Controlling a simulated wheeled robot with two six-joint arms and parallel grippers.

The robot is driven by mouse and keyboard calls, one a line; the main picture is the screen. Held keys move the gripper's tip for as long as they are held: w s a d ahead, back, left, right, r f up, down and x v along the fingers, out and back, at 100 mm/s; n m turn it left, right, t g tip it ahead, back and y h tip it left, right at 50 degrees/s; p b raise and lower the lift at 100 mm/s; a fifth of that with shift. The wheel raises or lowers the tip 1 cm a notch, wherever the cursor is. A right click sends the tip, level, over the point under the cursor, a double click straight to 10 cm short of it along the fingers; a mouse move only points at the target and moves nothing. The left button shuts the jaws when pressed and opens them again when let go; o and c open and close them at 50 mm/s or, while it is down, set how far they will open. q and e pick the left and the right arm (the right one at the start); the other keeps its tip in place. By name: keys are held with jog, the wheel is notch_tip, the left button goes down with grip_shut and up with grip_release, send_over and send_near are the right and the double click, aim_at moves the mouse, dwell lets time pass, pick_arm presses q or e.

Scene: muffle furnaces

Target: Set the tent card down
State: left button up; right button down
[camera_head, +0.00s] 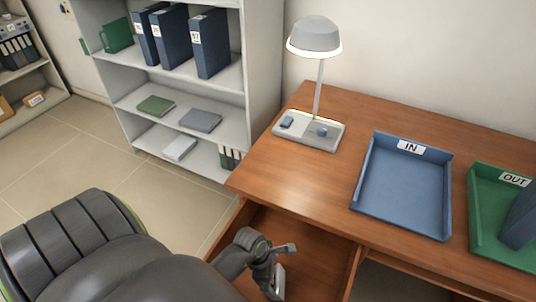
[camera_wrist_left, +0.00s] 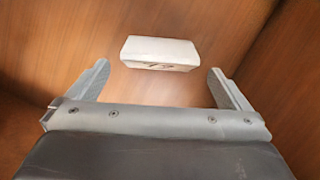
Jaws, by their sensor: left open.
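A white tent card (camera_wrist_left: 160,52) with dark marks on its lower edge shows in the left wrist view. It rests on a brown wooden surface, just beyond and between the two fingers. My left gripper (camera_wrist_left: 158,85) is open, with a finger on each side and no contact with the card that I can see. In the head view my left gripper (camera_head: 279,268) is over the open drawer (camera_head: 315,235) at the desk's front left. The tent card cannot be made out in the head view. My right gripper is not in view.
The desk (camera_head: 270,170) carries a lamp (camera_head: 318,40) on a grey base, a blue IN tray (camera_head: 405,195) and a green OUT tray (camera_head: 490,235) holding a blue item. A grey shelf (camera_head: 180,85) with binders stands at the back left. The desk's front left top is clear.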

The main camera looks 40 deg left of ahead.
pick_arm(q)
jog(key=shift+v, duration=2.3)
